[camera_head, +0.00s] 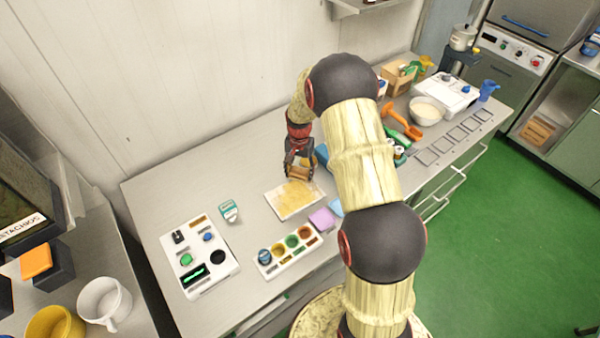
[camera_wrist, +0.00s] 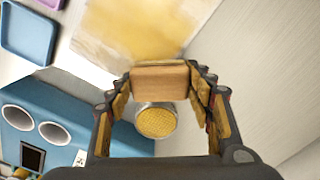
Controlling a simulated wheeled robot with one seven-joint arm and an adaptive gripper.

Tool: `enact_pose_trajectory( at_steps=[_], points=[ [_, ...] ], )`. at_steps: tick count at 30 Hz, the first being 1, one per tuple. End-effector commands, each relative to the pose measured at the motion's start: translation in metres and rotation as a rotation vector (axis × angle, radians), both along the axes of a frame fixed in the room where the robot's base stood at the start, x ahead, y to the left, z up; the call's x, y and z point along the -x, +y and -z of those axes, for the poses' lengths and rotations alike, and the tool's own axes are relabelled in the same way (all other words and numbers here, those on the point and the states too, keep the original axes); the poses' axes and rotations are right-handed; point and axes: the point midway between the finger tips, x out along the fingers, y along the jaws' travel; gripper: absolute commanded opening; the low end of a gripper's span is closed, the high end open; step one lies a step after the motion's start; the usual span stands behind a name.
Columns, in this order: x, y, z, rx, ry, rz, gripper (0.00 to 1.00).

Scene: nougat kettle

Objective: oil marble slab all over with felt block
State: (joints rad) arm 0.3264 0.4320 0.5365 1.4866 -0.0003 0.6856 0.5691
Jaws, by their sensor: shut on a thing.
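The marble slab (camera_head: 283,208) is a pale rectangle on the metal worktop. A yellowish oily sheen covers much of it, with paler parts at its edges; its corner shows at the top of the wrist view (camera_wrist: 95,62). My gripper (camera_head: 298,172) is above the slab's far right end. It is shut on a tan felt block (camera_wrist: 160,82), held between both fingers. Whether the block touches the slab I cannot tell. A round tin with a yellow meshed top (camera_wrist: 156,122) stands below and beyond the block in the wrist view.
A white tray with several coloured cups (camera_head: 290,250) lies in front of the slab. A purple tray (camera_head: 321,218) is at its right. A control panel (camera_head: 200,258) stands left. A blue holder (camera_wrist: 50,120) is near the gripper.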

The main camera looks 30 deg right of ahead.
Motion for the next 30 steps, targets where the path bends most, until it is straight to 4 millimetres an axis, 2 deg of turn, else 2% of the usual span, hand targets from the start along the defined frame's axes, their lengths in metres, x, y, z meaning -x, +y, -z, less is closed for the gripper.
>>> enact_pose_trajectory(
  at_steps=[2, 4, 21, 30],
  points=[
    [-0.001, 0.000, -0.007, 0.000, 0.000, -0.001, 0.32],
    [-0.002, -0.001, -0.024, 0.001, -0.003, -0.002, 0.32],
    [-0.002, -0.002, -0.074, 0.000, -0.001, -0.010, 0.32],
    [-0.001, -0.003, -0.082, -0.001, 0.001, -0.011, 0.32]
  ],
)
